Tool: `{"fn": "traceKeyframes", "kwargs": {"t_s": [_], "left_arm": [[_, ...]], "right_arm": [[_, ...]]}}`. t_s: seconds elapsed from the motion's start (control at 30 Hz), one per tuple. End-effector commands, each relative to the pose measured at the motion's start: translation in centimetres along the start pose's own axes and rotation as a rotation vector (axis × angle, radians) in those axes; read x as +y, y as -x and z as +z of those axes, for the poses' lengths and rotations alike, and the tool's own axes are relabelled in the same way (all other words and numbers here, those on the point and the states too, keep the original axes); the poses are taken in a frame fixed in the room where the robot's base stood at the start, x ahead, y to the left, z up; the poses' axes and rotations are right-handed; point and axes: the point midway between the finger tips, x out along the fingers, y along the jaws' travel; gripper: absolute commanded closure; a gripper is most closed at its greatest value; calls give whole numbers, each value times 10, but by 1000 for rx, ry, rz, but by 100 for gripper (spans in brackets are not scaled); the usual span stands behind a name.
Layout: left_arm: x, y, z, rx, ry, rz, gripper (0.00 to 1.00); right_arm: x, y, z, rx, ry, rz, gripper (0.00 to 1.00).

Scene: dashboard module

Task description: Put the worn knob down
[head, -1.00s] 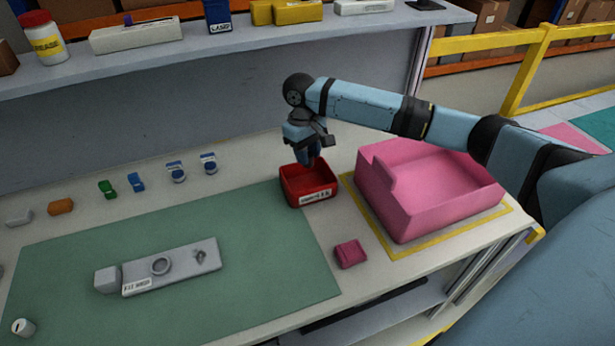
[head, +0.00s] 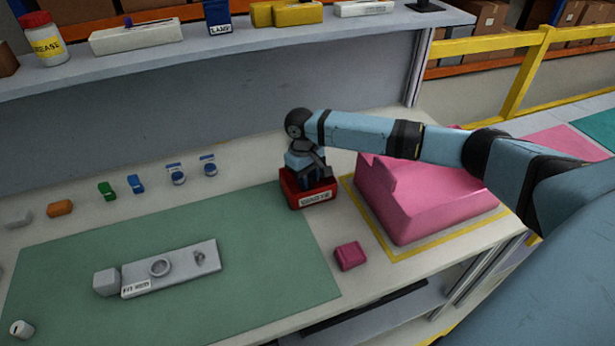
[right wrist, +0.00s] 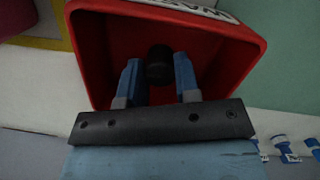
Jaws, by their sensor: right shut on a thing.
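The worn knob (right wrist: 160,65) is a small black round piece. In the right wrist view it sits between the two blue fingers of my right gripper (right wrist: 159,80), which is shut on it. The fingers and knob are inside the red waste bin (right wrist: 225,65). In the head view my right gripper (head: 309,180) reaches down into the red bin (head: 311,199), and the knob is hidden there. I cannot tell whether the knob touches the bin floor. My left gripper is not in view.
The pink dashboard module (head: 425,205) stands right of the bin, inside a yellow outline. A small pink block (head: 349,256) lies in front. A grey fixture (head: 170,267) lies on the green mat (head: 260,285). Several small parts line the back left, below a shelf (head: 180,55).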

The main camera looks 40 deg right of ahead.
Motion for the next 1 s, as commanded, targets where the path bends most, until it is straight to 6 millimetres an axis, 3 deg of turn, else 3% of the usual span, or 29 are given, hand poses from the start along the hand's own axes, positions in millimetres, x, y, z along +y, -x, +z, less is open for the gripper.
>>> {"fn": "traceKeyframes", "kwargs": {"t_s": [0.17, 0.2, 0.3, 0.7, 1.0], "left_arm": [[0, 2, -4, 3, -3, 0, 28], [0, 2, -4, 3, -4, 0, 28], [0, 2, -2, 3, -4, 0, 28], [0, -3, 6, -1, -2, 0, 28], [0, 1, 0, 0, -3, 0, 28]], "right_arm": [[-1, -5, 0, -1, 0, -1, 92], [-1, -6, -1, 0, 0, -2, 68], [-1, -6, -1, 0, 0, -1, 45], [1, 1, 0, 2, 0, 1, 45], [0, 65, 0, 4, 0, -1, 45]]}}
